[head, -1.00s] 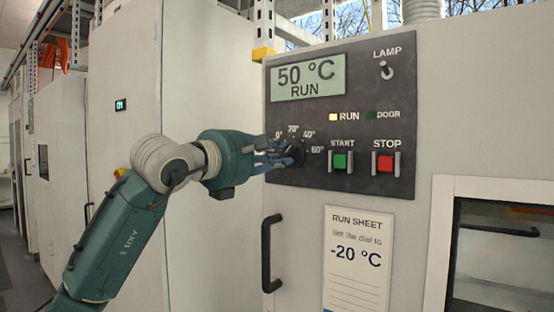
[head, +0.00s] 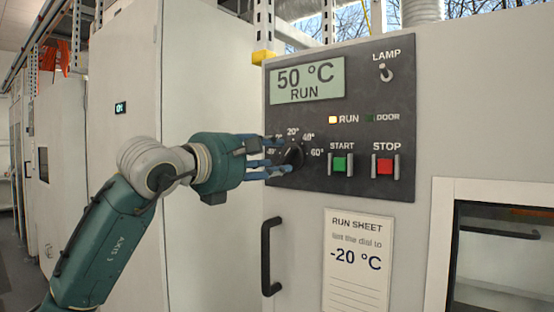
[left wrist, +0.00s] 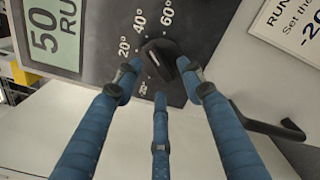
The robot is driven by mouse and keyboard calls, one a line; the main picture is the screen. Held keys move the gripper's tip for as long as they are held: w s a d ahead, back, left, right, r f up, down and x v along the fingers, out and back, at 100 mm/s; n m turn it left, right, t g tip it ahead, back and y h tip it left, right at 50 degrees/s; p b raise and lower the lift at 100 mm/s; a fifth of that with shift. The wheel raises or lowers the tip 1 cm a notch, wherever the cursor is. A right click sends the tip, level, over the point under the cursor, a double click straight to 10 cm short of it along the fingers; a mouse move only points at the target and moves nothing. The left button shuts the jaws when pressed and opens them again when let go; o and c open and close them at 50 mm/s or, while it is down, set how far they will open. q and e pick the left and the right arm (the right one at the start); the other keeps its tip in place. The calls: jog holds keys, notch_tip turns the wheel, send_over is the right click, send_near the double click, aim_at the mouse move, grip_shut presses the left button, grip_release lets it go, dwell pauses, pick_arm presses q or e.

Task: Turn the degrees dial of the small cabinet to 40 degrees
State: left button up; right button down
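The small cabinet's degrees dial (head: 292,157) is a dark round knob on the grey panel, with marks including 20°, 40° and 60° around it. It also shows in the left wrist view (left wrist: 165,58), with a short white line on its face. I cannot tell surely which mark the line meets. My left gripper (head: 282,156) is at the dial's left side, fingers pointing at it. In the left wrist view its blue fingers (left wrist: 163,80) are spread with nothing clamped between them; two tips flank the knob. My right gripper is not in view.
The panel's display (head: 307,80) reads 50 °C RUN. The green START button (head: 340,163) and red STOP button (head: 385,165) sit right of the dial. A lamp switch (head: 385,73) is above. A black door handle (head: 268,255) and a run sheet (head: 357,262) reading -20 °C are below.

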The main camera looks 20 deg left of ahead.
pick_arm(q)
jog(key=v, duration=1)
jog(key=shift+s+a, duration=0.1)
